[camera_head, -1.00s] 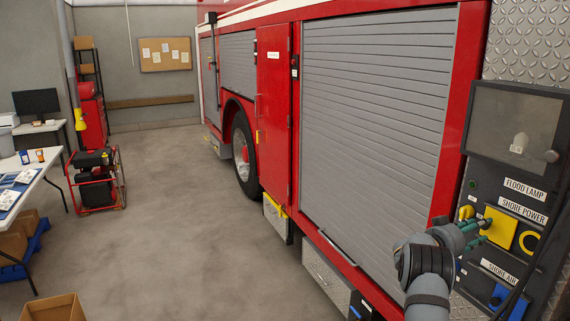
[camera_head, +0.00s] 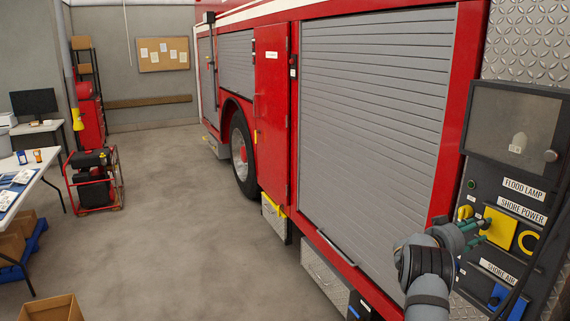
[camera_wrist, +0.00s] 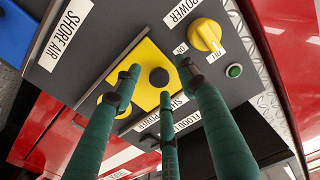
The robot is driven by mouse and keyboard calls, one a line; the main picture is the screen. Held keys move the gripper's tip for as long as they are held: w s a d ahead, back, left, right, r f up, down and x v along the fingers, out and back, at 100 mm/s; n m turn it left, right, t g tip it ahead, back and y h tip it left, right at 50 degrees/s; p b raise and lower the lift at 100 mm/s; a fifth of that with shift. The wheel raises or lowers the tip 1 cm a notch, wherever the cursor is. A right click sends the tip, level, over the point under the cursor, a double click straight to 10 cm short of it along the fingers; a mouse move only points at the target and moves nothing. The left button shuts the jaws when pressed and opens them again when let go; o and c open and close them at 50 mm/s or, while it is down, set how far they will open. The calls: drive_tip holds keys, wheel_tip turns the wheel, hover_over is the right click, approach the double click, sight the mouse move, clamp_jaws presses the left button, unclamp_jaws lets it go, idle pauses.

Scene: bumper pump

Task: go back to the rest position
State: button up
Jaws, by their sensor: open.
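My gripper (camera_head: 476,233) is at the right of the head view, in front of the dark panel on the fire truck. Its green fingers are spread open and empty in the wrist view (camera_wrist: 160,82), with the tips close to the yellow shore power plate (camera_wrist: 151,68). I cannot tell whether the tips touch it. The plate also shows in the head view (camera_head: 499,226), partly behind the fingers. A yellow rotary knob (camera_wrist: 207,36) sits beside the plate, near a small green button (camera_wrist: 234,71).
The panel (camera_head: 512,165) has a dark screen above and a blue shore air fitting (camera_head: 500,294) below. A black cable hangs at its right. The grey shutter (camera_head: 375,110) is left of my arm. The floor (camera_head: 180,230) is clear mid-room. A red-framed machine (camera_head: 95,180) stands left.

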drive_tip(key=v, duration=0.8)
idle(0.4)
drive_tip(key=shift+s+r, duration=0.15)
